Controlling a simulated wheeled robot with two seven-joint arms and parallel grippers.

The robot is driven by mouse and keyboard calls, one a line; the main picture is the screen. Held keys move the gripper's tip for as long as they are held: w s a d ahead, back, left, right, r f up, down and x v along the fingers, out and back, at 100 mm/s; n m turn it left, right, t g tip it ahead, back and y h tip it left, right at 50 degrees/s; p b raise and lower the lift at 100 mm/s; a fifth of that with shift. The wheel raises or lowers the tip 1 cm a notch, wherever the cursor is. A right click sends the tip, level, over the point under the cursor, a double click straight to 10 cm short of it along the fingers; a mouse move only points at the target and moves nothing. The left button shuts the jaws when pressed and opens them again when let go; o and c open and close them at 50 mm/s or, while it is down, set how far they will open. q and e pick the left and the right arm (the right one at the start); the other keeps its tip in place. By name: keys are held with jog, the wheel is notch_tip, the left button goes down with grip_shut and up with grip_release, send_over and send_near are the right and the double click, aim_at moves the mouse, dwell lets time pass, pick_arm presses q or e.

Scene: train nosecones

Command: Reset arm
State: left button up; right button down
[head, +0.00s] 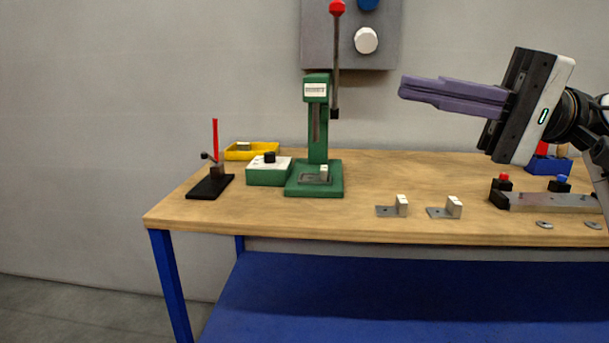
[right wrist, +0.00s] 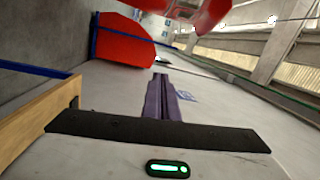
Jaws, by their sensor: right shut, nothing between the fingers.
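My right gripper (head: 402,90) is raised above the right half of the workbench in the head view, its purple fingers pointing left. The fingers are together with nothing between them. In the right wrist view the closed purple fingers (right wrist: 161,78) point away from the camera, with no object at their tips. My right arm comes in from the right edge. My left gripper is not in either view.
The wooden workbench (head: 390,230) carries a green lever press (head: 318,130), a green-and-white box (head: 268,174), a black red-handled clamp (head: 209,187), a yellow tray (head: 252,156), two brackets (head: 386,211) (head: 440,213), and a metal fixture (head: 550,202). A grey wall panel (head: 315,40) hangs behind.

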jog(key=w+f+m+t+p, duration=0.2)
jog(key=w+f+m+t, duration=0.4)
jog(key=m, duration=1)
jog(key=w+f+m+t+p, duration=0.25)
jog(key=f+m+t, duration=0.45)
jog(key=m+t, duration=0.65)
jog(key=s+d+f+m+h+p, duration=0.2)
jog(key=f+m+h, duration=0.5)
jog(key=f+m, duration=0.6)
jog(key=s+d+f+m+h+p, duration=0.25)
jog(key=f+m+h, duration=0.6)
jog(key=m, duration=0.65)
pick_arm(q)
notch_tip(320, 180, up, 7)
jog(key=p, duration=0.1)
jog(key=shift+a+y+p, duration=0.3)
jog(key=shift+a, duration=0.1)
pick_arm(e)
jog(key=s+a+f+m+g+h, duration=0.1)
jog(key=s+f+m+g, duration=0.9)
jog(key=s+f, duration=1.2)
jog(key=s+a+m, duration=0.1)
jog(key=m, duration=0.3)
jog(key=shift+s+a+f, duration=0.3)
jog(key=shift+s+a, duration=0.05)
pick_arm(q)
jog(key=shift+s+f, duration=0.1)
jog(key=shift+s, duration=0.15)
pick_arm(e)
jog(key=shift+g+h, duration=0.25)
